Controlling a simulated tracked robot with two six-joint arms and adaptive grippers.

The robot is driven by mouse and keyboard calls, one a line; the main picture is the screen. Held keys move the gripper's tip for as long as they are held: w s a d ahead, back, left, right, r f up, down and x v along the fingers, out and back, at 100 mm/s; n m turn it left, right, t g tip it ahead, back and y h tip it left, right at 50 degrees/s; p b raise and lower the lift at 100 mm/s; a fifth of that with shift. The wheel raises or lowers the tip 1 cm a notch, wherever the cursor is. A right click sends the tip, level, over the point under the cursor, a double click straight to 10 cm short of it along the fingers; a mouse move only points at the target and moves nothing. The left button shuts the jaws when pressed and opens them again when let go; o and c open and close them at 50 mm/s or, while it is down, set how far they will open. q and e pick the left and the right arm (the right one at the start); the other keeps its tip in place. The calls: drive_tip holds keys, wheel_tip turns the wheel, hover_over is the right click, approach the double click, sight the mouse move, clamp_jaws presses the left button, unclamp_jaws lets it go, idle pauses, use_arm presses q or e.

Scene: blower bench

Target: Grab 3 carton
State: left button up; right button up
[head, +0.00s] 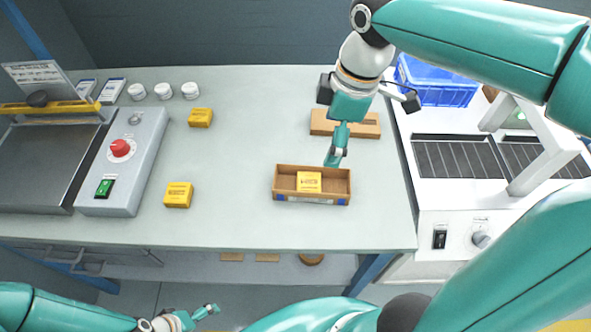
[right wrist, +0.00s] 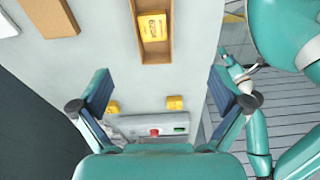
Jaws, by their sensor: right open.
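A yellow carton (head: 309,182) lies inside an open wooden tray (head: 343,188); in the right wrist view the carton (right wrist: 153,27) shows at the top. A second yellow carton (head: 200,117) stands at the back left of the bench, and a third yellow carton (head: 178,195) at the front left. Both also show small between my fingers in the right wrist view. My right gripper (head: 337,148) is open and empty above the bench, just behind the tray. My left gripper (head: 205,312) is low at the bottom edge; its jaw opening cannot be made out.
Another wooden box (head: 370,126) is partly hidden behind my right gripper. A control box (head: 130,150) with red knob and green switch stands at left, near white jars (head: 163,91). A blue crate (head: 440,92) and white machine (head: 455,222) are at right. The bench middle is clear.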

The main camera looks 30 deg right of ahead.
drive_tip(key=b, duration=0.1)
hover_over(311, 183)
drive_tip(key=s, duration=0.1)
drive_tip(key=f, duration=1.1)
drive_tip(key=shift+d, duration=0.25)
drive_tip(key=shift+w+a+f, duration=0.1)
drive_tip(key=shift+w+f, duration=0.15)
drive_tip(key=shift+f, duration=1.1)
drive_tip(key=shift+w+a+f, duration=0.1)
drive_tip(key=shift+w+f, duration=0.1)
drive_tip(key=shift+f, duration=1.15)
drive_tip(key=shift+w+r, duration=0.1)
drive_tip(key=c, duration=1.2)
